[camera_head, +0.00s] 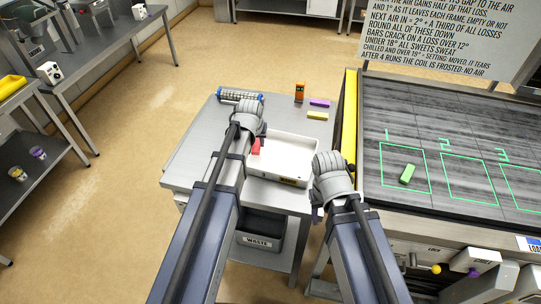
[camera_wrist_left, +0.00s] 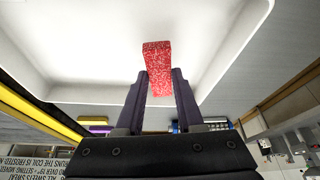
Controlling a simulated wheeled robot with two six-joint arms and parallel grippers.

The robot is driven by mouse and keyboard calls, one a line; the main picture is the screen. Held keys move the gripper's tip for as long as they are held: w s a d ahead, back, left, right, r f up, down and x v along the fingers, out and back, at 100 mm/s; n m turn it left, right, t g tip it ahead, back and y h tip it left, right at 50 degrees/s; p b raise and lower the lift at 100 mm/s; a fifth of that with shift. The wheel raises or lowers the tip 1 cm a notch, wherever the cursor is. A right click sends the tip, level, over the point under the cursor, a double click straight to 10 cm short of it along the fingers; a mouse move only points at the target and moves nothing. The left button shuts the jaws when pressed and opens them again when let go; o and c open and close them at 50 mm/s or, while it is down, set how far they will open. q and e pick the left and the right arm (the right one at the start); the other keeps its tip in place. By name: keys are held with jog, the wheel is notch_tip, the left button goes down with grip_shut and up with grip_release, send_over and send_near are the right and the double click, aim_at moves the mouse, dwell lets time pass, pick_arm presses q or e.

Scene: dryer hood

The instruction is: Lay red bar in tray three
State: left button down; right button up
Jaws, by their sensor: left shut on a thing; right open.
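A speckled red bar (camera_head: 255,146) is between the fingers of my left gripper (camera_head: 259,137), over the left part of a white tray (camera_head: 308,150) on the steel table. In the left wrist view the red bar (camera_wrist_left: 157,62) sticks out past the two dark fingertips (camera_wrist_left: 161,85), with the white tray interior (camera_wrist_left: 100,40) behind it. I cannot tell whether the bar touches the tray floor. My right gripper (camera_head: 318,210) is open and empty near the table's right edge. On the dark slatted surface (camera_head: 440,115), green outlines are marked 1, 2 and 3; outline three (camera_head: 515,182) looks empty and is cut by the picture edge.
A green bar (camera_head: 407,174) lies in outline one; outline two (camera_head: 468,180) is empty. A purple bar (camera_head: 320,102), yellow bar (camera_head: 317,115), orange device (camera_head: 300,91) and blue-ended roller (camera_head: 240,96) are at the table's back. A yellow rail (camera_head: 349,105) edges the machine. A sign (camera_head: 450,35) stands behind.

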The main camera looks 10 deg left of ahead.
aim_at(255, 147)
pick_arm(q)
jog(key=r+m+p, duration=0.1)
jog(key=r+p, duration=0.1)
jog(key=r, duration=0.1)
jog(key=r+m+p, duration=0.1)
jog(key=r+p, duration=0.2)
jog(key=r, duration=0.1)
jog(key=shift+s+a+h, duration=0.1)
jog(key=shift+a+h, duration=0.1)
jog(key=shift+h, duration=0.2)
pick_arm(e)
notch_tip(255, 147, up, 7)
pick_arm(q)
notch_tip(255, 147, down, 7)
jog(key=b, duration=0.6)
jog(key=shift+r, duration=0.2)
pick_arm(e)
notch_tip(255, 147, down, 7)
jog(key=shift+r, duration=0.15)
pick_arm(q)
jog(key=shift+b, duration=0.3)
notch_tip(255, 147, down, 4)
jog(key=b, duration=0.3)
jog(key=shift+r, duration=0.15)
pick_arm(e)
notch_tip(255, 147, down, 4)
jog(key=shift+r, duration=0.15)
